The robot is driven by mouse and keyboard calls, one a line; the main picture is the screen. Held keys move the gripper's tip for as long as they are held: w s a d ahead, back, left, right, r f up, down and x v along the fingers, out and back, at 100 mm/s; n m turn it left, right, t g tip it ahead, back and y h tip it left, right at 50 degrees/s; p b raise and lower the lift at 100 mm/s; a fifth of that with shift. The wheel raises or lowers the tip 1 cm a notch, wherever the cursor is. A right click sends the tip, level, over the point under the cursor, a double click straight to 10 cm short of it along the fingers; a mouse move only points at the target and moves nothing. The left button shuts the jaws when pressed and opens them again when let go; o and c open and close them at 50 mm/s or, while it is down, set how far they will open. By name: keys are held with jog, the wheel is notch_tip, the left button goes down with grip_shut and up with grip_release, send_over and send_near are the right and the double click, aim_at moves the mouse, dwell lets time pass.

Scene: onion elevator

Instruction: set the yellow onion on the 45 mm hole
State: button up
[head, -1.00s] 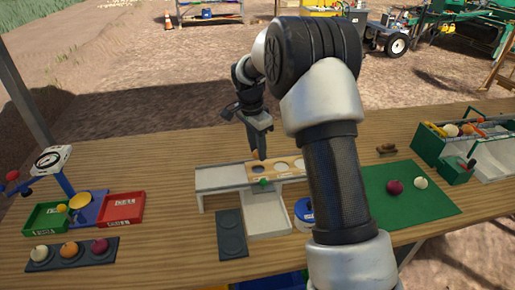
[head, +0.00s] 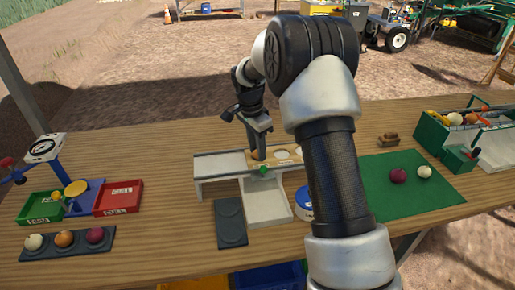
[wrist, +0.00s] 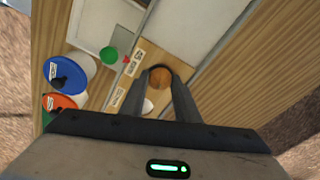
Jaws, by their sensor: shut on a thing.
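My gripper (head: 258,156) is shut on the yellow onion (wrist: 158,77), which shows as an orange-brown ball between the fingertips in the wrist view. In the head view the gripper points down at the left part of the wooden sizing board (head: 297,162), with the onion mostly hidden by the fingers. The board lies on a pale stand. A pale round hole (head: 283,154) shows to the right of the gripper. The hole under the onion is hidden, and I cannot tell whether the onion touches the board. The hole labels are too small to read surely.
A pale chute (head: 265,205) and a dark two-pocket tray (head: 230,238) lie in front of the stand. Green (head: 48,206) and red (head: 131,200) trays stand left. A green mat (head: 405,205) with two onions lies right. A blue tub (head: 304,208) is partly behind my arm.

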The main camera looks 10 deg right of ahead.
jog(key=shift+s+f, duration=0.15)
jog(key=shift+f, duration=0.15)
jog(key=o, duration=1.1)
jog(key=shift+f, duration=0.1)
jog(key=shift+s, duration=0.1)
jog(key=shift+f, duration=0.1)
notch_tip(320, 180, up, 18)
jog(key=a+p, duration=0.2)
jog(key=s+r+n+t+p, duration=0.1)
jog(key=s+r+n+p, duration=0.2)
jog(key=s+r, duration=0.4)
jog(key=s+d+r+n+t+p, duration=0.2)
jog(key=s+r+n, duration=0.2)
jog(key=s+r, duration=0.5)
jog(key=s+n+p, duration=0.1)
jog(key=s+n, duration=0.1)
jog(key=s, duration=0.3)
jog(key=s+f+n+t+p, duration=0.1)
jog(key=s+n+p, duration=0.1)
jog(key=s, duration=0.4)
jog(key=s+f+n+t+y+p, duration=0.1)
jog(key=s+n, duration=0.1)
jog(key=s, duration=0.4)
jog(key=shift+s+d, duration=0.1)
jog(key=shift+s, duration=0.1)
